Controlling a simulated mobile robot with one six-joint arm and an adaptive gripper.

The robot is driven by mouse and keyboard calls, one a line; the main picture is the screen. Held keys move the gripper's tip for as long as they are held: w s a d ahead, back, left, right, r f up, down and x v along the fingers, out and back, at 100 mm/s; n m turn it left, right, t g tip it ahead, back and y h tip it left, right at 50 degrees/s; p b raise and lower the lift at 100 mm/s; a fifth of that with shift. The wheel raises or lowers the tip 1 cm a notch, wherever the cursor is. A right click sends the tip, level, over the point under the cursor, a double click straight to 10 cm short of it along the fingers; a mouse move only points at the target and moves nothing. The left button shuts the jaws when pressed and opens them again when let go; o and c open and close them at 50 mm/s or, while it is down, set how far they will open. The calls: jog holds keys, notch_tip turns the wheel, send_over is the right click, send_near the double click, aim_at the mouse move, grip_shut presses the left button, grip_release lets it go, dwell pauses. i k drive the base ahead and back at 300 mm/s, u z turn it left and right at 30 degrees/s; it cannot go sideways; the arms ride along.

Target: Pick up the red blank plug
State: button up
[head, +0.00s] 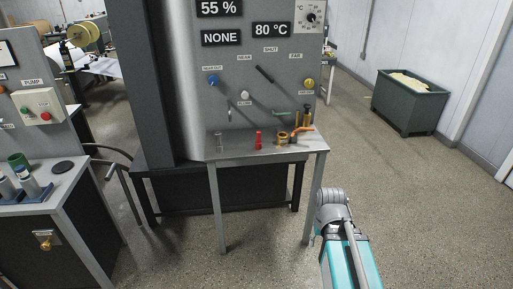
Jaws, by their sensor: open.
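The red blank plug (258,140) stands upright on the small metal shelf table (235,152) in front of the grey machine panel. It is small and red, near the middle of the tabletop. My arm comes up from the bottom right of the view, right of the table and apart from it. No gripper fingers can be made out; the arm's grey rounded part shows near the table's right front leg.
Orange and brass fittings (295,134) stand right of the plug, and a clear glass (219,142) stands at the left. The panel (262,85) with knobs and levers rises behind. A left counter (60,190) and a green bin (408,105) flank open floor.

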aim_at(259, 143)
jog(key=u, duration=0.45)
jog(key=i, duration=1)
jog(key=z, duration=0.05)
